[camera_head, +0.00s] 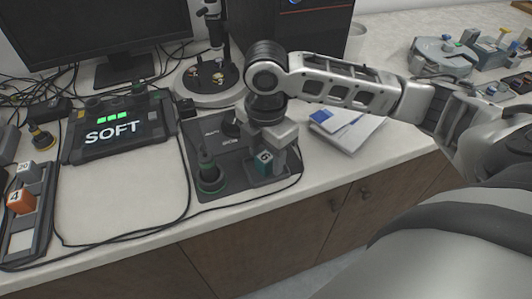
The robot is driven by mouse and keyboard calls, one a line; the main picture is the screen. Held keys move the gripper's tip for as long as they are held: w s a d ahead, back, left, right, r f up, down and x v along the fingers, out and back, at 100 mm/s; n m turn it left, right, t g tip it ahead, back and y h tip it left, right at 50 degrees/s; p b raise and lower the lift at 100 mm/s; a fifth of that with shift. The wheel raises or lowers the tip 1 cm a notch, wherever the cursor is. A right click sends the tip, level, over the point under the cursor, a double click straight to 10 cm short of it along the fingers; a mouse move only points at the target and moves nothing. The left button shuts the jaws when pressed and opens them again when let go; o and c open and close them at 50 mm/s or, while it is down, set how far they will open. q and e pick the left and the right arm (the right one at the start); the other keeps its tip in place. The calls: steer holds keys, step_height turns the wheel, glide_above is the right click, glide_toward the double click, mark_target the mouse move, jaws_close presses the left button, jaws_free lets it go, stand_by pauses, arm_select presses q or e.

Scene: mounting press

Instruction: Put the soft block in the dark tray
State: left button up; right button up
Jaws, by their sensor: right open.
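A teal block (264,159) marked 6 stands on the dark mat with the tester fixture. My right gripper (268,160) points down over it, open, with its fingers around or beside the block; contact is hard to tell. A display box (112,131) reads SOFT with green lights lit. A long dark tray (41,222) lies at the left edge of the counter. It carries an orange block (20,201) marked 4 and a grey block (29,172) marked 20, and its near part looks empty. My left gripper is out of view.
A green-and-black knob (209,175) stands left of my right gripper on the mat (205,143). Cables loop over the counter between tray and mat. A monitor (105,35) and a round-based instrument (211,80) stand behind. Papers (346,130) lie to the right.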

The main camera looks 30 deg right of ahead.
mark_target(266, 158)
arm_select(q)
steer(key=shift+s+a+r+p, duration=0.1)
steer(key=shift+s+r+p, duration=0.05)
steer(key=shift+p, duration=0.5)
arm_select(e)
step_height(266, 158, up, 12)
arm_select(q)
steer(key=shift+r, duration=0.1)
arm_select(e)
steer(key=shift+f, duration=0.15)
